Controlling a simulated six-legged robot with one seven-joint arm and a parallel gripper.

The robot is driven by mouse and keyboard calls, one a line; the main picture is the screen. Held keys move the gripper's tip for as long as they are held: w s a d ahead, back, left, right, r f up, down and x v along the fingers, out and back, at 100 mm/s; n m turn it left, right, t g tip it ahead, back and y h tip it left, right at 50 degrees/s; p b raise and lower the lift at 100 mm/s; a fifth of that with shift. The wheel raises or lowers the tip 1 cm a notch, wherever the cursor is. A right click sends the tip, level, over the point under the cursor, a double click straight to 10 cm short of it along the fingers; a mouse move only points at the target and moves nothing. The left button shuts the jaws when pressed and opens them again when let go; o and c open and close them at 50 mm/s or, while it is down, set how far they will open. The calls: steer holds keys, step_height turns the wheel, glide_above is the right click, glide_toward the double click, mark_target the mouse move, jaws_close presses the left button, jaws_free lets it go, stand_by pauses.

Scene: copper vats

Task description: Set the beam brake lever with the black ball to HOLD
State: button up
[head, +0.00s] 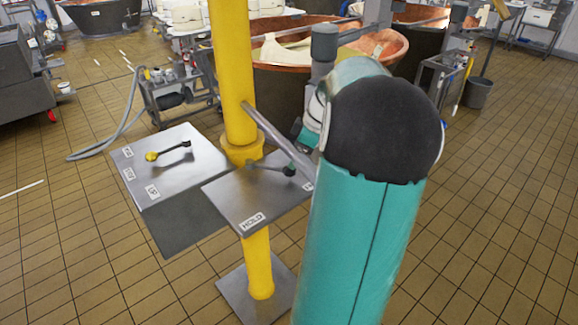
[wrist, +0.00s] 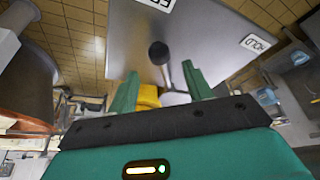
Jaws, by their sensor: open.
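The beam brake lever's black ball (head: 289,170) sits at the end of a short arm on the right metal plate (head: 232,193). The arm points right, towards a partly hidden label (head: 308,185) and away from the HOLD label (head: 252,221). In the wrist view, the black ball (wrist: 159,52) lies just beyond my open gripper (wrist: 161,82), roughly between the lines of its green fingers and not gripped. The HOLD label (wrist: 256,43) is to the right and a cut-off label (wrist: 155,3) is at the top. My arm hides most of my gripper in the head view.
A yellow post (head: 236,80) rises beside the plates. A second plate (head: 165,170) on the left carries a yellow-knobbed lever (head: 152,156). A grey bar (head: 280,140) slants from the post above the right plate. Copper vats (head: 285,48) stand behind; tiled floor is clear in front.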

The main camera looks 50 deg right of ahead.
mark_target(276, 169)
steer(key=x, duration=0.5)
steer(key=shift+w+f, duration=0.15)
steer(key=shift+f, duration=0.15)
jaws_close()
steer(key=shift+s+a+m+h, duration=0.2)
steer(key=shift+a+m+h, duration=0.1)
steer(key=shift+a+m, duration=0.55)
steer(key=shift+s+a+m+h, duration=0.2)
steer(key=shift+a+m+h, duration=0.1)
steer(key=shift+a+m, duration=0.5)
jaws_free()
